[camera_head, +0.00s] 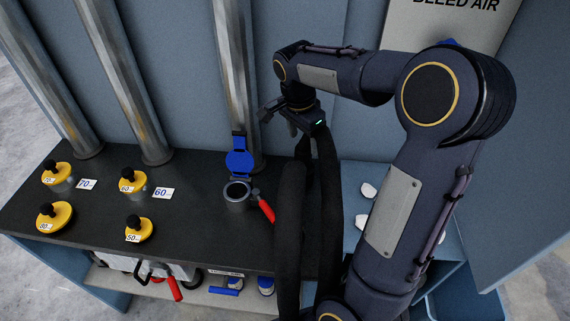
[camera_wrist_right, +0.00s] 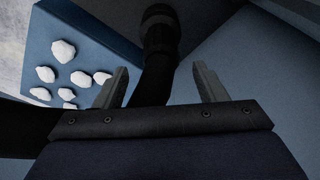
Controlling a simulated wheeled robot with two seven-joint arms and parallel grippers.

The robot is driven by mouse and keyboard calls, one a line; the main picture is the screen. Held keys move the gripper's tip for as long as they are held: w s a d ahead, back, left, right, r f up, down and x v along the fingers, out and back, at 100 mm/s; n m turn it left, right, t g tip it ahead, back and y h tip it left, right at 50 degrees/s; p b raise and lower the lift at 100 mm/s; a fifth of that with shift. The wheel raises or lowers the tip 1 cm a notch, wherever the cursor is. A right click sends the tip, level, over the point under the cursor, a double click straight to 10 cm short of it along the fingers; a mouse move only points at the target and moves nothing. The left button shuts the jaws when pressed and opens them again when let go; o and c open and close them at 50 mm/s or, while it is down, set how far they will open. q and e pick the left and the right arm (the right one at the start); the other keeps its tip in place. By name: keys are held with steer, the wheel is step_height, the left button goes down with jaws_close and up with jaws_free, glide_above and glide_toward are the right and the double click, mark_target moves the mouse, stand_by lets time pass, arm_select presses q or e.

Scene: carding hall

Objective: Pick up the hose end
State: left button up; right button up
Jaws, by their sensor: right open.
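A thick black hose (camera_head: 290,215) rises in a narrow loop in front of the dark bench in the head view. In the right wrist view the hose (camera_wrist_right: 153,82) runs up between the two fingers to a wider dark collar (camera_wrist_right: 160,30), which looks like the hose end. My right gripper (camera_head: 297,122) is at the top of the loop, near the pipe. Its fingers (camera_wrist_right: 160,72) are apart, with the hose between them from this view; I cannot tell whether they touch it. The hose end is not clear in the head view. My left gripper is not in view.
A port (camera_head: 238,204) with a raised blue cap (camera_head: 239,163) and red lever (camera_head: 266,207) stands on the bench (camera_head: 195,225), left of the hose. White lumps (camera_wrist_right: 64,52) lie on a blue surface (camera_wrist_right: 100,40).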

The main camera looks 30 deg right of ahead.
mark_target(304, 156)
steer(key=f, duration=0.2)
steer(key=f+p, duration=0.1)
steer(key=f, duration=0.4)
steer(key=shift+w+d+f, duration=0.1)
steer(key=shift+d+f, duration=0.1)
steer(key=shift+d, duration=0.15)
steer(key=c, duration=1.2)
